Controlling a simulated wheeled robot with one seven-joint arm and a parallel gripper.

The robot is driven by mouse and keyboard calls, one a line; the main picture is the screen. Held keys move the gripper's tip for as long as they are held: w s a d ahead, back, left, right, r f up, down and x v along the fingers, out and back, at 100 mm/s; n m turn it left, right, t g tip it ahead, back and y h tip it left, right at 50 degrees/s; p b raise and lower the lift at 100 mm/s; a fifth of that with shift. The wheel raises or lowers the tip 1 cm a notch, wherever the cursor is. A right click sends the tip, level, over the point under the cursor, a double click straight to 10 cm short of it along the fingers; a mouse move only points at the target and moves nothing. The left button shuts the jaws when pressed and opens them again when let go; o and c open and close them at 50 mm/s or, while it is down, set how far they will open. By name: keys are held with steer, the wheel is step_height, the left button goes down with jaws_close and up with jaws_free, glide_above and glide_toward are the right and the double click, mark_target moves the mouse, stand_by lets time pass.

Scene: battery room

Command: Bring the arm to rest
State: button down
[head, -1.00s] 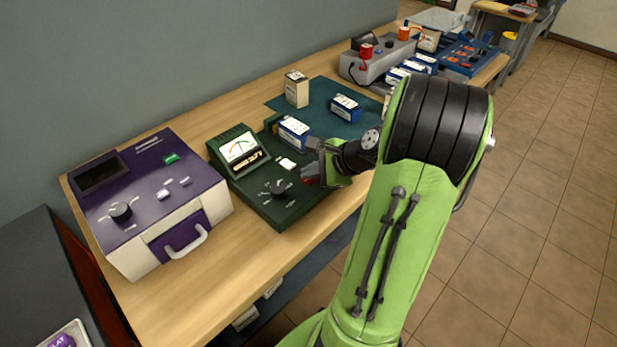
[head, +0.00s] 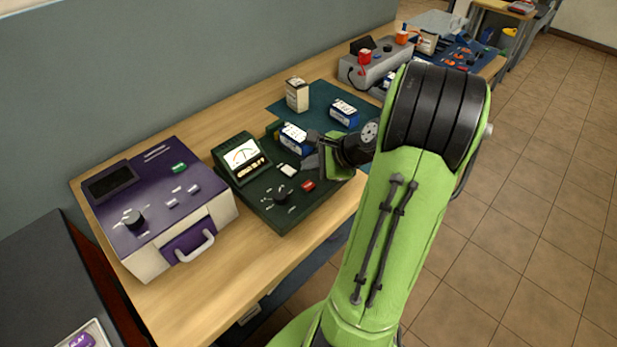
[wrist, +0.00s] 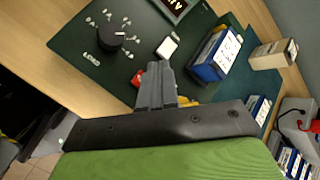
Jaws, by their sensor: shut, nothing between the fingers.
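My gripper (head: 314,150) is at the end of my green arm, over the right part of the dark green tester (head: 262,205). In the wrist view my gripper (wrist: 155,85) shows its fingers together with nothing between them. The tester has a lit needle meter, a black knob, a white button and a red button (head: 307,185). A blue and white battery (head: 295,139) sits at the tester's back right, close to my fingers. Whether my fingers touch anything is hard to tell.
A purple machine (head: 160,205) stands left of the tester. A beige box (head: 297,95) and another blue battery (head: 344,112) stand on a green mat (head: 318,92). A grey device (head: 372,62) is farther back. Tiled floor (head: 530,200) at the right is clear.

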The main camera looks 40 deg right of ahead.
steer(key=shift+r+p, duration=0.55)
steer(key=shift+r, duration=0.3)
steer(key=shift+f, duration=0.15)
steer(key=s+a+r+n+g, duration=0.1)
steer(key=a+r+n+g, duration=0.15)
steer(key=a+n, duration=0.4)
steer(key=a+r+n+g, duration=0.1)
steer(key=a+r+n, duration=0.35)
steer(key=a, duration=0.35)
steer(key=s+a+r+n+h+p, duration=0.1)
steer(key=s+a+r+n, duration=0.1)
steer(key=s+a+n, duration=0.2)
steer(key=s+a+r+n+h+p, duration=0.1)
steer(key=s+a+r+n, duration=0.2)
steer(key=s+n, duration=0.6)
steer(key=shift+s+a, duration=0.25)
steer(key=shift+a, duration=0.55)
